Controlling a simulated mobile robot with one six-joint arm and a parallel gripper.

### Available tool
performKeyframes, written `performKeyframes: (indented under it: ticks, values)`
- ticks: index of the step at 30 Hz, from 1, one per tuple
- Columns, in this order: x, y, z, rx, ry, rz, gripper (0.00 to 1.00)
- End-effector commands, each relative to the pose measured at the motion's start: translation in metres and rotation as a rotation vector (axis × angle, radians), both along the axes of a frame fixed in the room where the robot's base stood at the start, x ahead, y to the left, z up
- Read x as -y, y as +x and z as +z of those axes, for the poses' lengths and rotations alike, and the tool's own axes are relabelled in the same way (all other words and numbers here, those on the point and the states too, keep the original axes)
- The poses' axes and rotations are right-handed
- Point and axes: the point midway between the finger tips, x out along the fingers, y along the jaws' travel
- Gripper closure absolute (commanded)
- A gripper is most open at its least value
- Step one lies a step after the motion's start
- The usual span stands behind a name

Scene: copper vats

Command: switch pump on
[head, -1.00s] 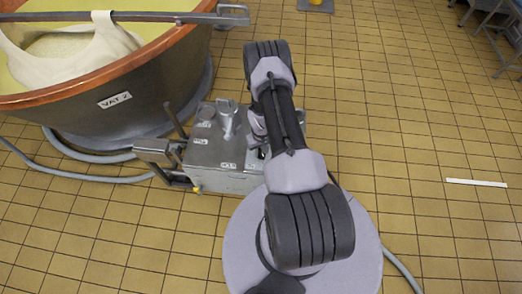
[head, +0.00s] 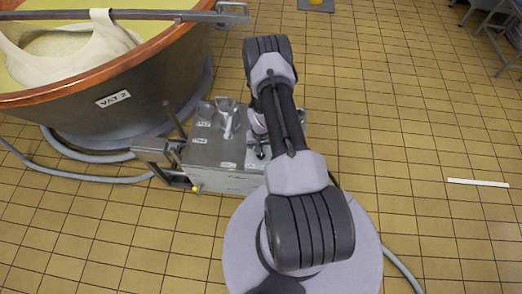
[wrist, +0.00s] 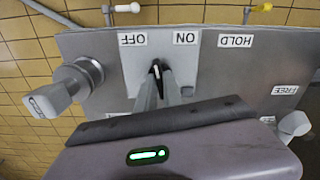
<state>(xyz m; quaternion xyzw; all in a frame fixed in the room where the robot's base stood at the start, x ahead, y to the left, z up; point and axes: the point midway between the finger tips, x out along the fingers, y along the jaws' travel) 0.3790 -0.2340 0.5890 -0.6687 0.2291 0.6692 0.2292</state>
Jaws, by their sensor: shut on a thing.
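The pump cart is a grey metal box (head: 212,152) beside the vat in the head view. In the wrist view its top panel (wrist: 225,75) fills the middle, with labels upside down. A small dark switch knob with a white mark (wrist: 156,69) sits below the OFF label (wrist: 132,40) and the ON label (wrist: 186,37). My gripper (wrist: 160,82) is shut on this knob. The fingers cover much of it, so I cannot tell clearly which label the mark faces. In the head view my arm hides the knob and most of my gripper.
A grey valve handle (wrist: 52,99) stands left of the knob in the wrist view. HOLD (wrist: 236,41) and FREE (wrist: 285,89) labels are at right, near another pale handle (wrist: 294,125). VAT 2 (head: 150,75) and hoses (head: 95,175) lie left.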

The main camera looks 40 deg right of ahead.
Motion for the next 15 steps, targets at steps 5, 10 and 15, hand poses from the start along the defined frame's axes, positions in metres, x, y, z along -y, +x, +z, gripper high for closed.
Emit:
performKeyframes:
  ticks: [5, 10, 15]
  values:
    - [0.0004, 0.0007, -0.0018, 0.002, -0.001, -0.166, 1.00]
    - [0.0003, 0.0006, -0.0016, 0.001, -0.001, -0.324, 1.00]
    - [0.0005, 0.0009, -0.0011, 0.002, -0.001, -0.465, 1.00]
